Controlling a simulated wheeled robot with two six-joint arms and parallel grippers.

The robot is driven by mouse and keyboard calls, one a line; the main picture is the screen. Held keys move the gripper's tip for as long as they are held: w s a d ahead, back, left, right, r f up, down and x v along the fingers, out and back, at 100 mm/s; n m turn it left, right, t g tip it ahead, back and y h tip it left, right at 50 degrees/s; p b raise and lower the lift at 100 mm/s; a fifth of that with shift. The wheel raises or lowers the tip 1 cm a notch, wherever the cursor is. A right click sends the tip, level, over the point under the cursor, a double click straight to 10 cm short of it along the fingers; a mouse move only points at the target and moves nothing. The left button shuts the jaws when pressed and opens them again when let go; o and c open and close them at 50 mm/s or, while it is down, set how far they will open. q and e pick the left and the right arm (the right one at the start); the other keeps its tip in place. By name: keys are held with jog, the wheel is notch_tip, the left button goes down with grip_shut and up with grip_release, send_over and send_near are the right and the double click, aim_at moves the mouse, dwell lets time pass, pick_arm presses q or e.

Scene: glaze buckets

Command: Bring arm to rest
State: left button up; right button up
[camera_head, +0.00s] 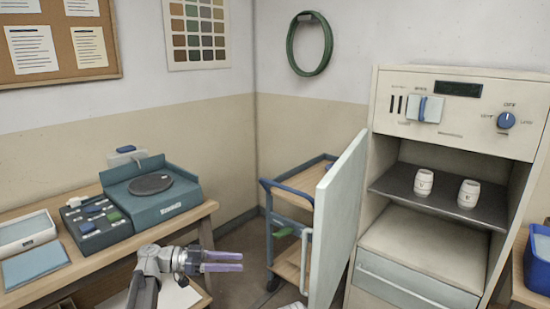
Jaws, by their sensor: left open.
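My left gripper (222,262) is at the lower middle, at the end of my left arm. It points right, and its two purple-grey fingers stand a little apart with nothing between them. It hangs in front of the wooden bench (95,261) and left of the open cabinet door (338,222), apart from the door. My right gripper does not show, except perhaps for a small pale piece at the bottom edge that I cannot identify.
The cabinet (458,150) at the right holds two white cups (423,182) (468,193) on a dark shelf. A blue trolley (284,207) stands behind the door. A teal scale (150,195) and a switch box (96,222) sit on the bench. Some floor shows between bench and trolley.

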pick_arm(q)
jog(key=s+d+f+n+g+y+p, duration=0.35)
jog(key=s+d+n+y+p, duration=0.25)
jog(key=s+d+y+p, duration=0.55)
jog(key=s+a+r+n+t+y+p, duration=0.1)
jog(key=s+a+n+t+y+p, duration=0.1)
jog(key=s+a+n+y+p, duration=0.3)
jog(key=s+a+y+p, duration=0.1)
jog(key=s, duration=0.3)
jog(key=shift+r+n+y, duration=0.35)
jog(key=shift+n, duration=0.05)
jog(key=shift+d, duration=0.1)
